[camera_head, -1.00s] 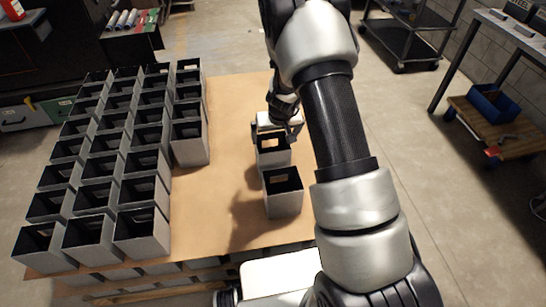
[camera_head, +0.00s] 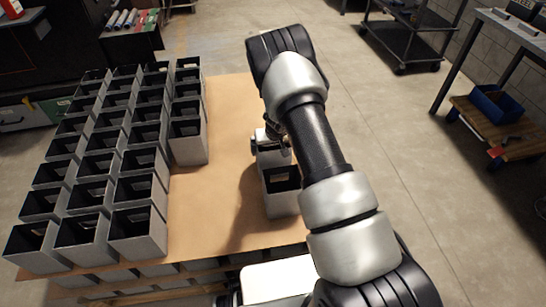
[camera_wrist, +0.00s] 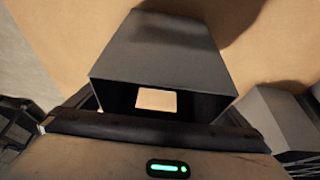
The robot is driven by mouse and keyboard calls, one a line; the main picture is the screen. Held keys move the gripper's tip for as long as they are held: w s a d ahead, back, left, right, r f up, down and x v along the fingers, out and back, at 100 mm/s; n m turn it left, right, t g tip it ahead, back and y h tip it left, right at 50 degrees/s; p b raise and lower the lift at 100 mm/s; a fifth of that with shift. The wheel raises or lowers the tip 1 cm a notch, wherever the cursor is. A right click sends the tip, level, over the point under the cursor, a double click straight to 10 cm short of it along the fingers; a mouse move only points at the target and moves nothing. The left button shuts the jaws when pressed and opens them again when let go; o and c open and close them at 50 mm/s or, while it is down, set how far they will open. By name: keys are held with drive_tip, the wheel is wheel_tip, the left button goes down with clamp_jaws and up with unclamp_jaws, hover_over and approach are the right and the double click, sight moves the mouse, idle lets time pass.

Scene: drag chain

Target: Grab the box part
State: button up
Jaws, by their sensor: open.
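A grey open-topped box part (camera_head: 265,160) stands on the brown board, mostly hidden by my gripper and another box. My gripper (camera_head: 271,142) is right over its top, with the jaws open. In the wrist view this grey box part (camera_wrist: 160,50) fills the middle, its dark opening and a rectangular window facing the camera. My gripper (camera_wrist: 165,113) lies across the near rim, with finger parts showing at both sides; contact cannot be told. A second grey box (camera_head: 283,200) stands just in front of it and also shows at the right of the wrist view (camera_wrist: 282,118).
Rows of similar grey boxes (camera_head: 140,235) fill the left of the brown board (camera_head: 222,215). A strip of bare board lies between them and the two separate boxes. A cart with a blue bin (camera_head: 497,105) stands far right.

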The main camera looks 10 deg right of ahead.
drive_tip(key=shift+r, duration=0.1)
drive_tip(key=c, duration=1.2)
